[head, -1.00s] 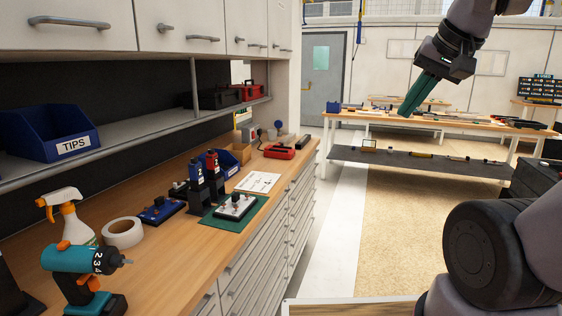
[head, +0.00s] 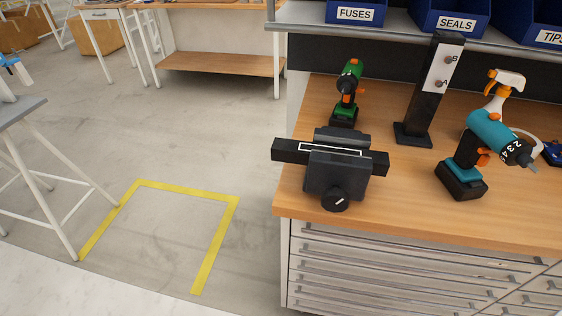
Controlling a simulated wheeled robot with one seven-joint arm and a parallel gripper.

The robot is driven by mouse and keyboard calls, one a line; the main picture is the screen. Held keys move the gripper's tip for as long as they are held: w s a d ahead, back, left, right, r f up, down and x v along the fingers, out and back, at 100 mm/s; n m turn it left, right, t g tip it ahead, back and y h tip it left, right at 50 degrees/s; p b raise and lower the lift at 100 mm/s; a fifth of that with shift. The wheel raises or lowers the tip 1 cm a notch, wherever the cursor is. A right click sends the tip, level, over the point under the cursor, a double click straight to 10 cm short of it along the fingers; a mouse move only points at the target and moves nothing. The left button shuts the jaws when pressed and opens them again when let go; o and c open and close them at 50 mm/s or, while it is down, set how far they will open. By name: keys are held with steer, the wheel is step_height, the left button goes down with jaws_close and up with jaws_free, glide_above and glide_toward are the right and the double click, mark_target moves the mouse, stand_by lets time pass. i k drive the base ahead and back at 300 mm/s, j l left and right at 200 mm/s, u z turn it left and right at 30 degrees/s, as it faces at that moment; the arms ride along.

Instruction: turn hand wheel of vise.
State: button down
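A dark grey vise (head: 335,176) stands near the left end of the wooden workbench (head: 440,215) in the head view. Its hand wheel (head: 335,200) is a round black knob with a white mark on its front, facing the bench's front edge. A long black bar lies across the vise, with a white-outlined rectangle on its top. My gripper is not in the head view now.
A green drill (head: 347,92) stands behind the vise. A black post (head: 424,95) with a plate marked A and B and a teal drill (head: 478,150) stand to its right. Blue bins line the shelf above. Open floor with a yellow taped outline (head: 217,245) lies left of the bench.

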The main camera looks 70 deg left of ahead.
mark_target(335, 199)
steer(key=u, duration=2.4)
steer(key=k+l+u, duration=0.15)
steer(key=l, duration=0.2)
steer(key=k+l+u, duration=0.15)
steer(key=l, duration=0.15)
steer(key=k+l+u, duration=0.15)
steer(key=l, duration=0.15)
steer(key=k+z, duration=0.1)
steer(key=z, duration=0.25)
